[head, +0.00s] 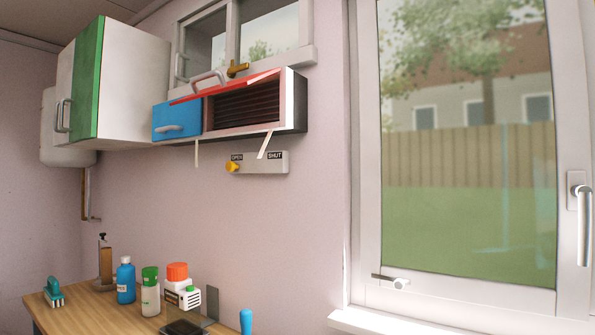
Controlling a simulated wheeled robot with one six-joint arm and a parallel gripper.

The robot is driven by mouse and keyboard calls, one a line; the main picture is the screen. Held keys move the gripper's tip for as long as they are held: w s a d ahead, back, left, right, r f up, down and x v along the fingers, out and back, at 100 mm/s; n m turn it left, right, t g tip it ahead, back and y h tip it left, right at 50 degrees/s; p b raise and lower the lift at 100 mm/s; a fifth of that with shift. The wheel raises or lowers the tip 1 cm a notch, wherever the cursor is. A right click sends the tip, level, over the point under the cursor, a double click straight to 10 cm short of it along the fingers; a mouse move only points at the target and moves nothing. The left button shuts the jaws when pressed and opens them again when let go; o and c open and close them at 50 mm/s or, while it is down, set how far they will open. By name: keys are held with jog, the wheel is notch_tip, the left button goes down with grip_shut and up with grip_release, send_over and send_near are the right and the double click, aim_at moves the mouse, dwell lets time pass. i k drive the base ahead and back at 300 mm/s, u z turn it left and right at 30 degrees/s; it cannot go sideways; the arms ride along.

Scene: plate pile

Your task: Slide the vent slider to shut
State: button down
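The vent slider is a small yellow knob (233,167) on a grey plate (262,163) fixed to the wall below the wall cabinet. The plate reads OPEN at its left and SHUT at its right. The knob sits at the left end, under OPEN. A dark slatted vent (247,106) shows above, under a raised red flap (225,88). Two pale strips (266,144) hang below the cabinet, one near the plate's right half. My gripper is not in view.
A wooden table (85,318) below holds a blue bottle (126,282), a green-capped bottle (150,293), a teal stapler-like object (53,294) and other items. A large window (470,255) with a handle (584,225) is at right.

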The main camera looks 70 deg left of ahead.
aim_at(231, 166)
jog(key=u, duration=2.45)
